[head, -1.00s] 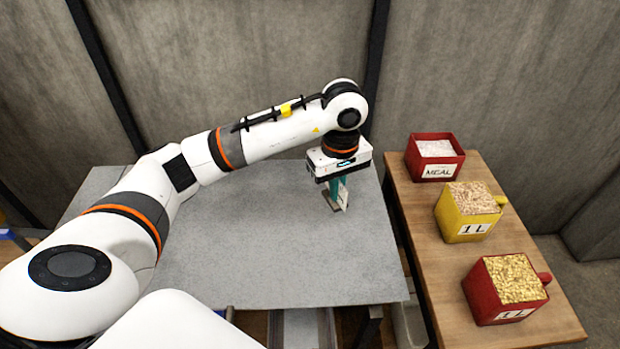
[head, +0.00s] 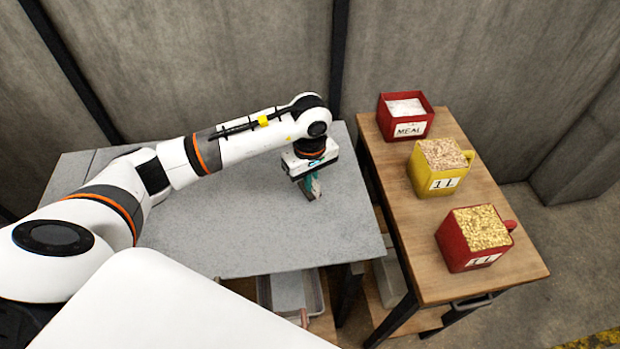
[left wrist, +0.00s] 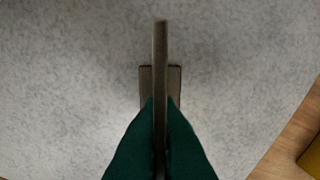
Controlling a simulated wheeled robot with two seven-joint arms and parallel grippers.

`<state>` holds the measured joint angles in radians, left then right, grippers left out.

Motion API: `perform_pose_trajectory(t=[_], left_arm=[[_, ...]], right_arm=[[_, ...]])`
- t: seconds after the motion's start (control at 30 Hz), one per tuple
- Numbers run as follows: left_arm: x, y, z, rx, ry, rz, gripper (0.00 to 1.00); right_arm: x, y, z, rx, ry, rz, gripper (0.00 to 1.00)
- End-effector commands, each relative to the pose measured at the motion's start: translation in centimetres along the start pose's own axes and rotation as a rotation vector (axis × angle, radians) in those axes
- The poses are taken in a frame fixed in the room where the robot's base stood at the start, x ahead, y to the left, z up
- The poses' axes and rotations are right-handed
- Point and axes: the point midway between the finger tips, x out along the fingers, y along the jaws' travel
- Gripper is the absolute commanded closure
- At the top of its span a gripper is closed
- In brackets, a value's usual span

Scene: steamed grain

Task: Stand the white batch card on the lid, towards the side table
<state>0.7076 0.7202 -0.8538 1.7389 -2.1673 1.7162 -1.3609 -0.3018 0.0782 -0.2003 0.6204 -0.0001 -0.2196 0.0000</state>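My left gripper (head: 311,187) points down over the right part of the grey top (head: 230,225), which I take to be the lid. Its teal fingers are shut on a thin upright plate, the batch card (left wrist: 160,50), seen edge-on in the left wrist view. The card has a small brownish foot, which also shows below the fingers in the head view. The card's white face is not visible now. I cannot tell whether the foot touches the grey top. The wooden side table (head: 385,160) stands to the right. My right gripper is not in view.
On the side table stand a red meal box (head: 406,128), a yellow grain measure (head: 424,180) and a red grain measure (head: 455,250). A gap separates the table from the grey top. Most of the grey top is clear.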

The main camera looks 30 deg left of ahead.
Motion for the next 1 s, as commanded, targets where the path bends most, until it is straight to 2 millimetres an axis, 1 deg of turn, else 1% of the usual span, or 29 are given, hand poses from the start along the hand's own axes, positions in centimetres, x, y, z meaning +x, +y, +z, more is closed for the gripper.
perform_pose_trajectory(t=[0.03,0.13,0.17,0.4,0.5,0.57,0.67,0.9,1.0], left_arm=[[0.1,0.0,0.0,0.000,0.000,0.000,0.94],[0.1,0.0,0.0,0.000,0.000,0.000,0.77],[0.1,0.0,0.0,0.000,0.000,0.000,0.75],[0.0,0.0,0.0,0.000,0.000,0.000,0.75],[-0.4,0.0,0.0,0.000,0.001,0.000,0.75],[-0.7,-0.1,0.0,0.000,-0.001,-0.004,0.75],[-2.3,-0.1,0.1,0.000,-0.003,-0.006,0.75],[-7.5,-0.1,0.1,0.000,-0.004,-0.006,0.75],[-9.4,-0.1,0.0,0.001,-0.002,-0.005,0.75]], right_arm=[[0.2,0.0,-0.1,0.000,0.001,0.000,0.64],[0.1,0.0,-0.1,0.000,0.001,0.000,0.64],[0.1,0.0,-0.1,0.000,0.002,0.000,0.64],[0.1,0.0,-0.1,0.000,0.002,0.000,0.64],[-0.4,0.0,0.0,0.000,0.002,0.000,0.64],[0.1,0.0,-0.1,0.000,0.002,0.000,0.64],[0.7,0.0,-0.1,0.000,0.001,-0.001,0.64],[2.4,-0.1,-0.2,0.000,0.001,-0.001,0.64],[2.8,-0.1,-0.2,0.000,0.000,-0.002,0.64]])
